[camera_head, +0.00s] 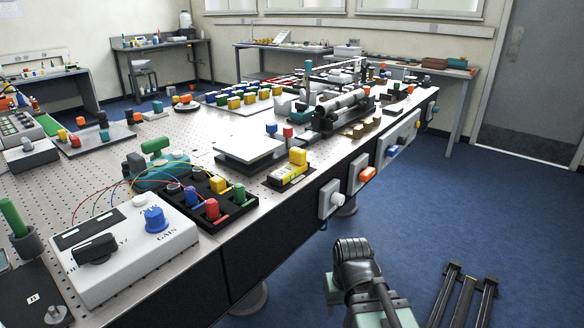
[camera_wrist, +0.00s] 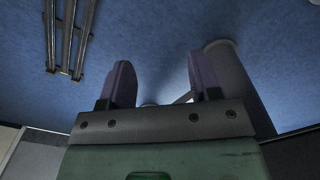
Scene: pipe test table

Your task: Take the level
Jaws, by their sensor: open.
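A yellow level-like block (camera_head: 290,173) with a raised yellow knob lies on a small black base near the front edge of the long perforated table; it is probably the level, but its markings are too small to read. My gripper (camera_wrist: 163,85) is open and empty in the wrist view, its two purple-grey fingers apart with blue floor behind them. In the head view my arm is low, beyond the table's front edge and to the right of the yellow block, well apart from it. My fingertips cannot be made out there. The yellow block is not in the wrist view.
Left of the block are a black tray (camera_head: 219,207) with coloured knobs and a white control box (camera_head: 128,252) with wires. Handled boxes (camera_head: 361,174) jut from the table's front.

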